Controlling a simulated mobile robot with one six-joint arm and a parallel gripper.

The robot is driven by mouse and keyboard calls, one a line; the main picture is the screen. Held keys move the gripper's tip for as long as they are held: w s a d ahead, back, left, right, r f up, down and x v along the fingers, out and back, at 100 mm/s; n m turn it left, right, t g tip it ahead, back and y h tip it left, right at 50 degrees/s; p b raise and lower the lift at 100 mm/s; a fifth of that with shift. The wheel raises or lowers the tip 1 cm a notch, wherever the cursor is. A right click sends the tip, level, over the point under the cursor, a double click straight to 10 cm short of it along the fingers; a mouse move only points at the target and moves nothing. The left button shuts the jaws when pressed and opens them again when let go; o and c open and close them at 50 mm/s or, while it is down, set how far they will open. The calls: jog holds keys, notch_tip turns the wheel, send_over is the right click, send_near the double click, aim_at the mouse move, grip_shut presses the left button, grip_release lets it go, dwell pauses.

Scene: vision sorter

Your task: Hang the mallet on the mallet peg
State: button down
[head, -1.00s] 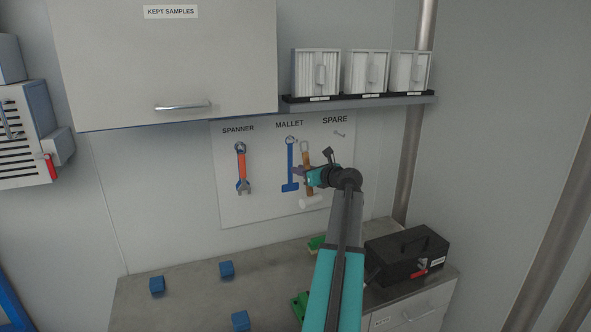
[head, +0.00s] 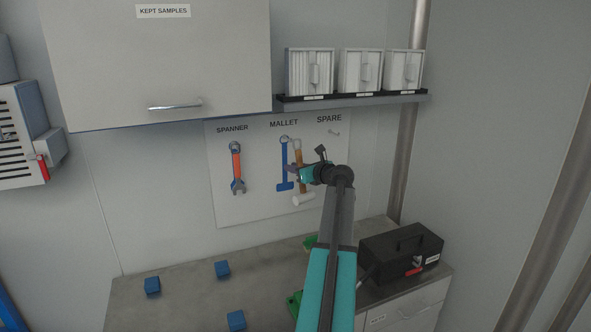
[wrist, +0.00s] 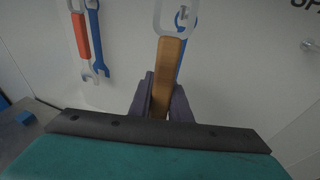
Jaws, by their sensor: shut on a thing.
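The mallet (head: 303,199) has a wooden handle, a pale head hanging down and a pale loop at the top. My gripper (head: 292,171) is shut on its wooden handle (wrist: 167,70), and the mallet hangs roughly upright in front of the board. The mallet peg (head: 284,138) is under the MALLET label, above a blue mallet outline (head: 284,170). In the head view the mallet is just right of that outline. In the wrist view the peg (wrist: 183,14) shows close to the right side of the mallet's loop (wrist: 172,20). I cannot tell the loop's distance from the board.
A shelf (head: 352,104) with bins and a cupboard (head: 165,65) overhang the board. Blue blocks (head: 222,269) and a black toolbox (head: 400,252) stand on the bench.

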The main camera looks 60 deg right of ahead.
aim_at(282, 160)
jog(key=shift+w+d+f, duration=0.1)
jog(key=shift+w+d, duration=0.6)
jog(key=shift+w, duration=0.25)
jog(key=shift+w+d+f, duration=0.1)
jog(key=shift+w+d, duration=0.6)
jog(key=shift+w, duration=0.2)
jog(key=shift+w+d+f, duration=0.1)
jog(key=shift+w+d, duration=0.6)
jog(key=shift+w, duration=0.25)
jog(key=shift+w+d+r, duration=0.1)
jog(key=shift+w+d, duration=0.05)
jog(key=shift+w, duration=0.05)
